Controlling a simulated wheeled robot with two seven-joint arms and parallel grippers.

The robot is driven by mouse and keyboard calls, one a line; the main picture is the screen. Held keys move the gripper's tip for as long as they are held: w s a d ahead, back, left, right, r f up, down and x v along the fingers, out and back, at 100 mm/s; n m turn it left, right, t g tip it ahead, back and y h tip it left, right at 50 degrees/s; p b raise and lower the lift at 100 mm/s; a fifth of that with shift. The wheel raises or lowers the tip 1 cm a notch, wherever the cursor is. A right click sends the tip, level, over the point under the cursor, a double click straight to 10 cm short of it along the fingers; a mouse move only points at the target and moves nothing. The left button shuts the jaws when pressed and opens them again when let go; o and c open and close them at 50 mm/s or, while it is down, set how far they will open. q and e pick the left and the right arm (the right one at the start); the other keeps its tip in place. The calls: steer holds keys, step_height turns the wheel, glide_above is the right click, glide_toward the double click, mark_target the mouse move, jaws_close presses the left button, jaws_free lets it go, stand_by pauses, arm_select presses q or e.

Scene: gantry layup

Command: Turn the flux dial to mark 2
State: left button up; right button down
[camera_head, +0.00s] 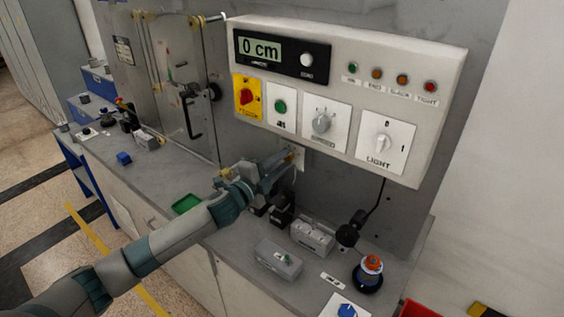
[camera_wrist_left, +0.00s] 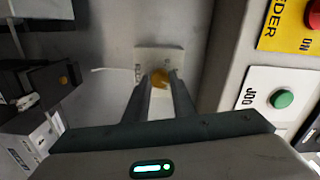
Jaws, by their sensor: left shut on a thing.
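The flux dial appears as a small orange-yellow knob (camera_wrist_left: 160,77) on a pale plate on the grey wall. The plate's lettering is too small to read. My left gripper (camera_wrist_left: 161,88) is shut on this knob, one finger on each side. In the head view, my left gripper (camera_head: 288,170) reaches the wall just below the control panel. The pale plate (camera_head: 298,154) shows in part behind it, and the knob is hidden there. The dial's pointer and marks cannot be made out. My right gripper is not in view.
The control panel (camera_head: 450,70) juts out above and right of my left gripper, with switches and a 0 cm display. Grey boxes (camera_head: 312,236), a red-topped device (camera_head: 370,266) and a green tray (camera_head: 187,203) stand on the bench. A black cable hangs at the right.

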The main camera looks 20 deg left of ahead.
arm_select(q)
steer(key=o, duration=1.1)
steer(key=shift+c, duration=0.2)
steer(key=shift+s, duration=0.15)
steer(key=shift+s+a+f, duration=0.1)
steer(key=shift+s+a, duration=0.15)
steer(key=shift+s, duration=0.2)
steer(key=b+v, duration=0.6)
steer(key=v, duration=1)
steer(key=shift+s, duration=0.1)
